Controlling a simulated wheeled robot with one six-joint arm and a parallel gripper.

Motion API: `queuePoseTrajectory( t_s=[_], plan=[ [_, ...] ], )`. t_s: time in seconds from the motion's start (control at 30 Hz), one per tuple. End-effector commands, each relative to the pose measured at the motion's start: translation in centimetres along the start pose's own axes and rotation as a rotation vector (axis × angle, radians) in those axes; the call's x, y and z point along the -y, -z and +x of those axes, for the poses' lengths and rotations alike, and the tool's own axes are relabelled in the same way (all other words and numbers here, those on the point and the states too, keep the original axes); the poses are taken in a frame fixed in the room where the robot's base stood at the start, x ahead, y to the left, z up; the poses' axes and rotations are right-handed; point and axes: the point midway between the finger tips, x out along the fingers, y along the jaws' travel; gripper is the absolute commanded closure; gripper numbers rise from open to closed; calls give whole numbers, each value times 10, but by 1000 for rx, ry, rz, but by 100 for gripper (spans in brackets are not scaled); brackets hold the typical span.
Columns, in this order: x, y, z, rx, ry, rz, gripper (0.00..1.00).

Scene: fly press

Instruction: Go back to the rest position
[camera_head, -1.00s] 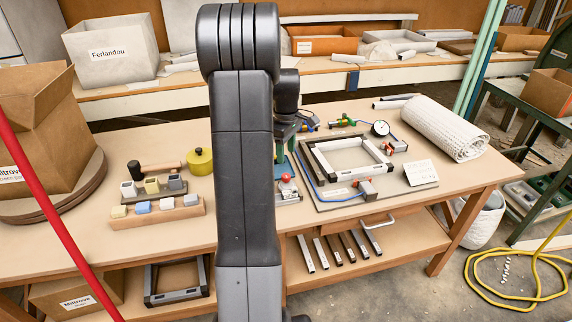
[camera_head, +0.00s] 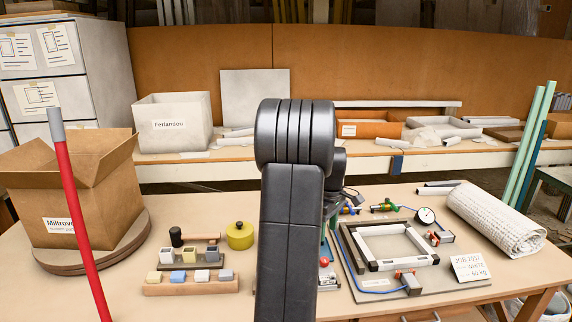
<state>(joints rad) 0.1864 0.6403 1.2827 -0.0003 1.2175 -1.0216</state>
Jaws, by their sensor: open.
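My arm (camera_head: 290,220) stands upright in the middle of the camera_head view, its rounded dark joint at the top. My gripper (camera_head: 334,207) shows only in part behind the arm's right side, over the workbench (camera_head: 205,300). It is open, and I see nothing held in it. Its fingertips are mostly hidden. Below it, a small press-like device with a red knob (camera_head: 325,262) is partly covered by the arm. To the right, a screen frame (camera_head: 394,265) lies on a board, with a gauge (camera_head: 426,215) at its upper right corner.
On the left are a cardboard box (camera_head: 65,185), a red pole (camera_head: 80,215), a wooden block holder (camera_head: 190,289) and a yellow pot (camera_head: 240,236). A white roll (camera_head: 497,218) and a job card (camera_head: 470,268) lie at right. A back shelf (camera_head: 235,154) holds bins.

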Motion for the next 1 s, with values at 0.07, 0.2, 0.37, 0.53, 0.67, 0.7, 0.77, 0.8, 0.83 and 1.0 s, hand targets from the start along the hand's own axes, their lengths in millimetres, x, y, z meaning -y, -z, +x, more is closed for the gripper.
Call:
queuePoseTrajectory(
  t_s=[0.07, 0.2, 0.37, 0.53, 0.67, 0.7, 0.77, 0.8, 0.83, 1.0],
  plan=[
    [0, 0, 18, 2, 4, 0, 51],
    [1, 0, 46, 2, 4, 0, 51],
    [1, 0, 76, 2, 4, 1, 51],
    [1, 0, 101, 1, 3, 1, 51],
    [0, 0, 112, 1, 2, 1, 51],
    [1, 0, 114, 1, 2, 1, 51],
    [0, 0, 112, 0, 0, 11, 51],
    [0, 0, 112, 0, 0, 15, 51],
    [0, 0, 112, 0, 0, 17, 51],
    [0, 0, 112, 0, 1, 18, 51]
  ],
)
